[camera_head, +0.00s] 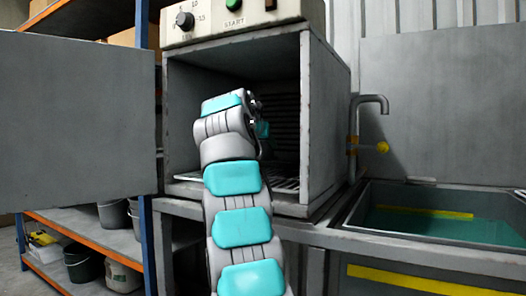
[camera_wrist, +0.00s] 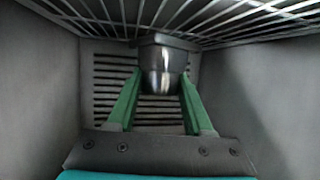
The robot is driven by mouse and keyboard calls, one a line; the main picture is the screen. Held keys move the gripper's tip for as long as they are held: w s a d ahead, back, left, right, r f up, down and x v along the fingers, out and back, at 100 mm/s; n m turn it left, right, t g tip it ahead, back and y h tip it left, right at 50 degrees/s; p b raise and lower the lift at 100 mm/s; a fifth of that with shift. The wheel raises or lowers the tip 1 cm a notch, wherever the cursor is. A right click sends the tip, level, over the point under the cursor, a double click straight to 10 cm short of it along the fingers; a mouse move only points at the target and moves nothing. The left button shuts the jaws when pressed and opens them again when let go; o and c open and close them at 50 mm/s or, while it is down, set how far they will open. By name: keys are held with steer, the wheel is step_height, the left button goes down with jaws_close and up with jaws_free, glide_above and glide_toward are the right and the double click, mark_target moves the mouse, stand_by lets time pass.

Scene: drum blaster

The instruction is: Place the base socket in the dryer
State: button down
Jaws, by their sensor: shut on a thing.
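The dryer (camera_head: 328,125) is a grey metal box with an open front, below a cream control panel. My arm reaches into its chamber and hides my gripper in the head view. In the wrist view my gripper (camera_wrist: 160,82) has its green fingers shut on the base socket (camera_wrist: 162,65), a dark shiny metal cup with a wider rim. The rim faces the wire rack (camera_wrist: 225,18) at the top of the wrist view; the head view shows this rack on the chamber floor. I cannot tell whether the socket touches the rack. Louvred slots (camera_wrist: 110,75) lie behind it.
A grey door panel (camera_head: 75,115) stands open at the left. Chamber walls (camera_wrist: 270,90) flank my gripper. A sink (camera_head: 385,230) with teal liquid and a bent tap (camera_head: 372,99) are at the right. A shelf (camera_head: 85,228) with buckets is at lower left.

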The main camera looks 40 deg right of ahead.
mark_target(263, 155)
steer(key=shift+w+d+p, duration=0.3)
steer(key=shift+w, duration=0.5)
steer(key=shift+f+b, duration=1.55)
steer(key=shift+f, duration=0.15)
steer(key=shift+f, duration=0.1)
steer(key=shift+c, duration=1.5)
jaws_free()
steer(key=v, duration=1.2)
steer(key=shift+b, duration=0.35)
